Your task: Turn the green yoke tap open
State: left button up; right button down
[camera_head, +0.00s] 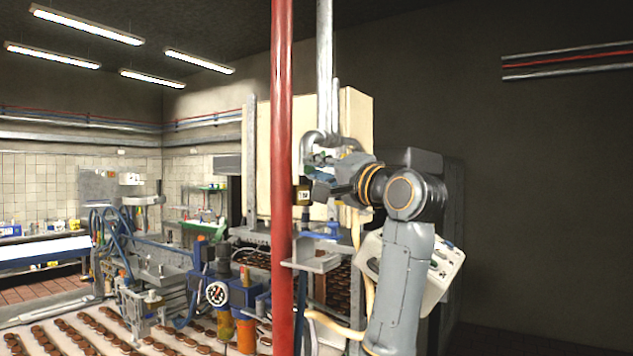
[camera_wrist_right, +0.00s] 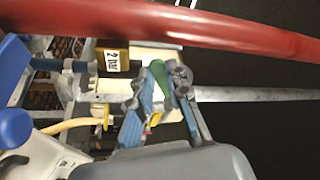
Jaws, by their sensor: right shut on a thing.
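The green yoke tap (camera_wrist_right: 160,76) shows in the right wrist view as a rounded green lever between my fingers, with another bit of green lower down. In the head view my right gripper (camera_head: 322,172) reaches in from the right to the foot of a grey vertical pipe (camera_head: 324,70). The tap is mostly hidden there behind the gripper. My left gripper is in neither view.
A red vertical pipe (camera_head: 281,200) stands just left of my right gripper and crosses the top of the wrist view. A dark block labelled "2 bar" (camera_wrist_right: 114,58) is close by. Blue-and-grey machinery (camera_head: 217,293) and rows of brown biscuits fill the lower left.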

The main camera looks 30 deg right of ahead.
jog(key=w+d+f+n+y+b, duration=0.1)
jog(key=n+y, duration=0.3)
jog(key=n, duration=0.4)
jog(key=w+d+f+n+y+b, duration=0.1)
jog(key=d+f+n+y+b, duration=0.1)
jog(key=n, duration=0.6)
jog(key=shift+d+n+t+y+b, duration=0.4)
jog(key=shift+d+y+b, duration=0.4)
jog(key=shift+d+y, duration=0.1)
jog(key=shift+f, duration=0.1)
jog(key=c, duration=1.3)
grip_release()
jog(key=v, duration=1.2)
jog(key=shift+w+d, duration=0.1)
